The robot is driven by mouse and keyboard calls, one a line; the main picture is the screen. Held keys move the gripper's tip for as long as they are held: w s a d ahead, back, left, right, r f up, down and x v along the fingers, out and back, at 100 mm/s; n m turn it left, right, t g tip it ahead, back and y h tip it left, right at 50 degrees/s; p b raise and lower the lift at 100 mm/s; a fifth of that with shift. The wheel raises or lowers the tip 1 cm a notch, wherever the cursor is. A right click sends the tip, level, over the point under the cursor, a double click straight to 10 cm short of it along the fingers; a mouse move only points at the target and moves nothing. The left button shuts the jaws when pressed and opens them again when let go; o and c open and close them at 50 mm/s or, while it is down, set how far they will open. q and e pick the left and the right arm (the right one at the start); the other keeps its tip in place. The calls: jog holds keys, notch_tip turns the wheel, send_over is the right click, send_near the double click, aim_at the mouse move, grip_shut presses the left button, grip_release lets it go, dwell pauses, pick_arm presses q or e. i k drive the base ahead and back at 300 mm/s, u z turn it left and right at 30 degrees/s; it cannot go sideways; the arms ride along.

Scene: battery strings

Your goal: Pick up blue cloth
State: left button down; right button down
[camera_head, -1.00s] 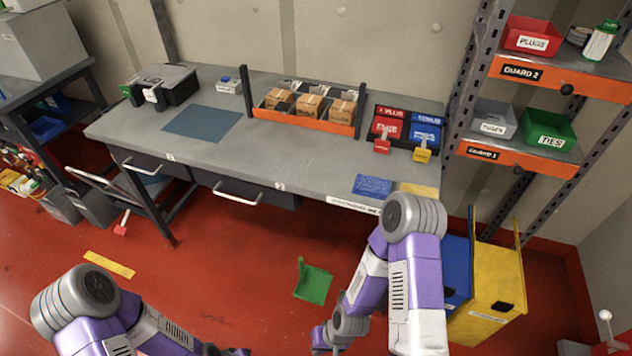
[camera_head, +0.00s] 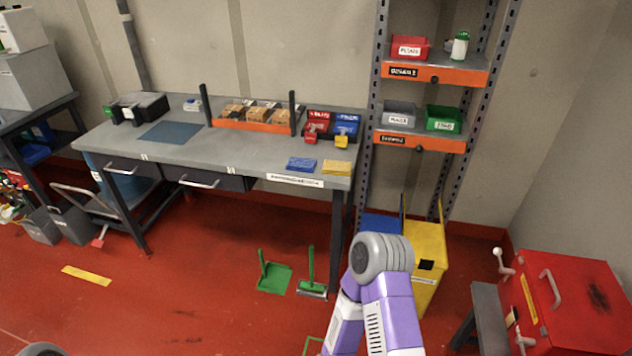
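The blue cloth (camera_head: 301,164) lies flat on the workbench top near its front right edge. A yellow cloth (camera_head: 337,167) lies just right of it. My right arm shows at the lower middle right, in front of the bins, but its gripper is below the frame. Only a small bit of my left arm shows at the bottom left corner, and its gripper is out of view. Neither arm touches the bench or the cloth.
The grey workbench (camera_head: 200,150) carries an orange-fronted rack (camera_head: 250,124) of boxes. A shelf unit (camera_head: 425,143) stands right of it. Blue and yellow bins (camera_head: 427,243) stand below. A green dustpan (camera_head: 275,278) lies on the open red floor. A red chest (camera_head: 575,300) is at right.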

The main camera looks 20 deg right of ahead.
aim_at(298, 164)
jog(key=z, duration=0.75)
jog(key=i, duration=0.95)
jog(key=z, duration=2.3)
jog(key=k, duration=0.45)
jog(key=u, duration=0.05)
jog(key=i, duration=0.45)
jog(key=u, duration=2.25)
